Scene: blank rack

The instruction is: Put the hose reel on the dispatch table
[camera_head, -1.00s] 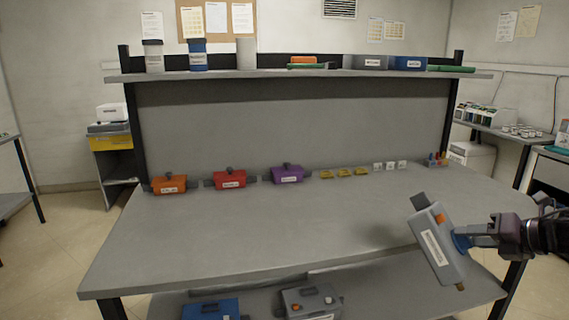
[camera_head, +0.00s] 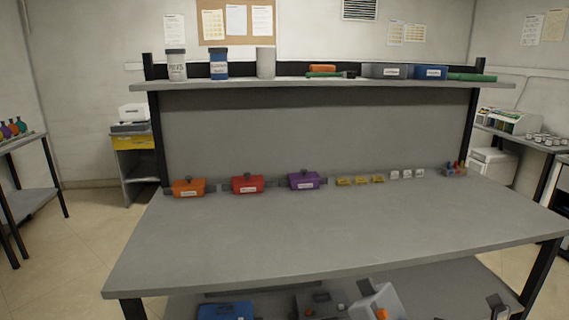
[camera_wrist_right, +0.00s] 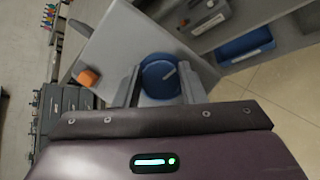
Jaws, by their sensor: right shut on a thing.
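My right gripper (camera_wrist_right: 160,98) is shut on a grey boxy device with a blue round part (camera_wrist_right: 160,75) between the fingers. The device's pale grey body (camera_wrist_right: 118,45) and orange knob (camera_wrist_right: 88,77) show in the right wrist view. No table in view is marked clearly as the dispatch table. My left gripper is not in view.
The workbench (camera_head: 300,230) has a clear middle and front. Orange (camera_head: 188,188), red (camera_head: 247,184) and purple (camera_head: 304,180) boxes line its back. A blue box (camera_head: 225,311) lies on its lower shelf. Side tables stand left (camera_head: 20,140) and right (camera_head: 545,147).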

